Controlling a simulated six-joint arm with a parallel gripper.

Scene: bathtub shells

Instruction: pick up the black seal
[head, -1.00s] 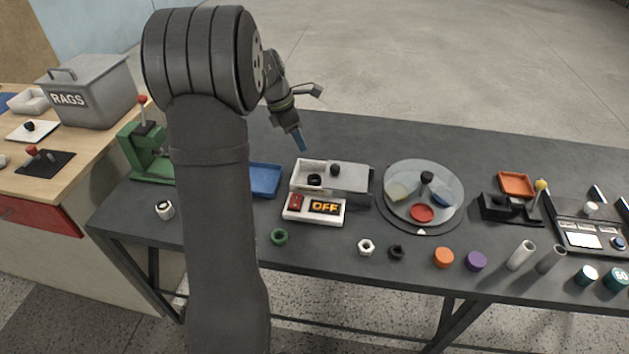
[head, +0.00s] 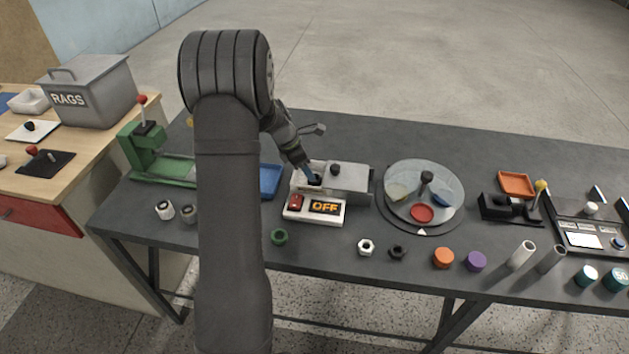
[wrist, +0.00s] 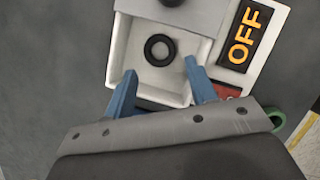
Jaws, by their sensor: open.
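The black seal is a thick ring (wrist: 171,48) lying flat in the white open tray (wrist: 120,50) of a grey-lidded unit, in the wrist view. In the head view the seal (head: 316,181) shows at the tray's front, partly covered by my gripper. My gripper (wrist: 160,80) is open with two blue fingers, one to each side of the seal's line and just short of it in the wrist view. Nothing is between the fingers. In the head view my gripper (head: 311,174) is low over the tray. I cannot tell its exact height above the seal.
The tray walls surround the seal closely. A grey lid (head: 352,178) with a black knob adjoins it, and a red switch (head: 297,202) with an OFF display (head: 324,207) sits in front. A blue tray (head: 270,181) is left, a round dial tray (head: 398,211) right.

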